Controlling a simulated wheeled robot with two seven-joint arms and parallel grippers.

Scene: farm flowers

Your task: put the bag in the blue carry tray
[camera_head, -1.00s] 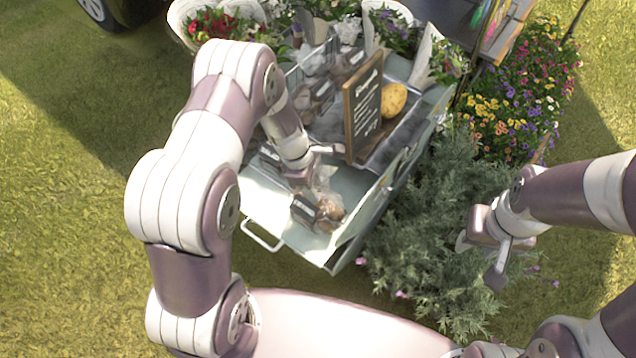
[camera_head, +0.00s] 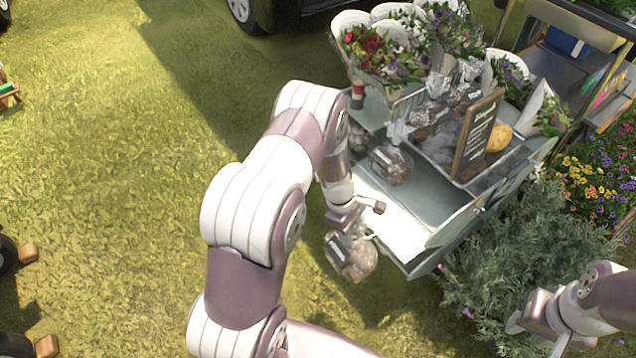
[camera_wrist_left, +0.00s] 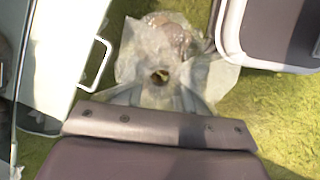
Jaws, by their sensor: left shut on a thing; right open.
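A clear bag with brown contents and a dark label (camera_head: 351,257) hangs from my left gripper (camera_head: 352,222) in the head view. My left gripper is shut on the bag, which is over the grass, just left of the cart's front edge. In the left wrist view the bag (camera_wrist_left: 165,55) is bunched between the fingers. My right gripper (camera_head: 540,325) is open and empty at the lower right, near the grey-green bush.
The pale grey-green cart (camera_head: 430,205) has a bare front corner. It carries other bags (camera_head: 391,163), a framed chalkboard (camera_head: 477,135), a yellow round thing (camera_head: 499,138) and wrapped bouquets (camera_head: 385,52). A bush (camera_head: 520,240) stands at its right. Open grass (camera_head: 110,190) lies to the left.

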